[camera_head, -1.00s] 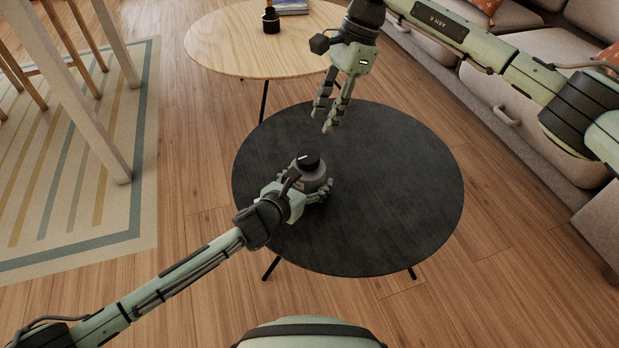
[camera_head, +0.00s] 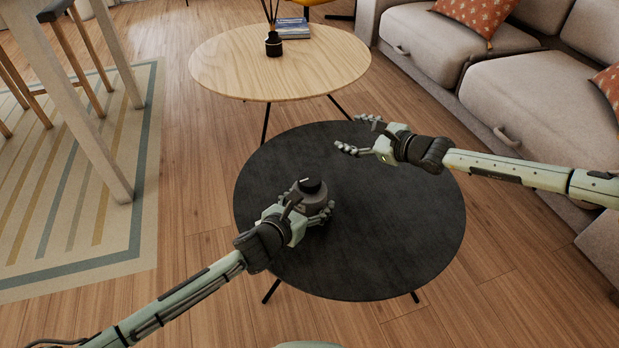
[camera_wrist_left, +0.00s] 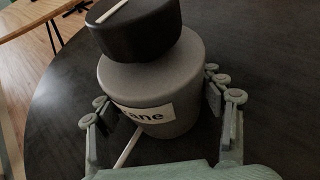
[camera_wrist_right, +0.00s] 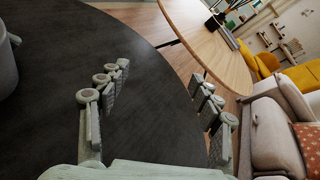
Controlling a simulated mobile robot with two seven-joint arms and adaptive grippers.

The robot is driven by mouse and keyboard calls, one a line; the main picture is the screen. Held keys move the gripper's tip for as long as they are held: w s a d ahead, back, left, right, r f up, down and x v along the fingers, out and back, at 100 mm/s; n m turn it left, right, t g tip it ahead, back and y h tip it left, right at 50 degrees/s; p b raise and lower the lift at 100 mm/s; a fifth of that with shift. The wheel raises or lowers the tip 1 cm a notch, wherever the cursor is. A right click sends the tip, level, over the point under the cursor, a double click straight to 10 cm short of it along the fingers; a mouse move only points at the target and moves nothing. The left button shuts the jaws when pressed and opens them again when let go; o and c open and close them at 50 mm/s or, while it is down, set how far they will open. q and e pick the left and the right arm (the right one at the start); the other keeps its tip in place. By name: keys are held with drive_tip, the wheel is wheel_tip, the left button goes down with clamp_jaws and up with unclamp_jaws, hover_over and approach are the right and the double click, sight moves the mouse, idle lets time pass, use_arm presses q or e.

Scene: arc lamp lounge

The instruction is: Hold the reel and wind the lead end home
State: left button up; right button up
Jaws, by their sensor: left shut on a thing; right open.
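The reel (camera_head: 312,196) is a grey drum with a black knob on top and a white line across the knob. It stands upright on the dark round table (camera_head: 400,240), left of its middle. The left wrist view shows the drum (camera_wrist_left: 155,90) close up, with a pale label and a light strip low on its side, perhaps the lead end. My left gripper (camera_head: 316,212) is shut around the drum, fingers on both sides. My right gripper (camera_head: 352,134) is open and empty above the table's far right part. In the right wrist view its fingers (camera_wrist_right: 160,95) are spread apart.
A light wooden round table (camera_head: 225,60) stands behind, with a dark vase (camera_head: 273,44) and books (camera_head: 293,28). A beige sofa (camera_head: 540,100) runs along the right. A striped rug (camera_head: 60,210) lies at left. The dark table's right half is clear.

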sight(310, 178)
drive_tip(key=s+f+n+g+y, duration=0.1)
drive_tip(key=s+g+y, duration=0.55)
drive_tip(key=s, duration=1.15)
drive_tip(key=shift+t+y, duration=0.65)
drive_tip(key=shift+y, duration=0.2)
drive_tip(key=x, duration=1.1)
drive_tip(key=shift+s+a+f, duration=0.1)
drive_tip(key=shift+a, duration=0.2)
drive_tip(key=c, duration=1.2)
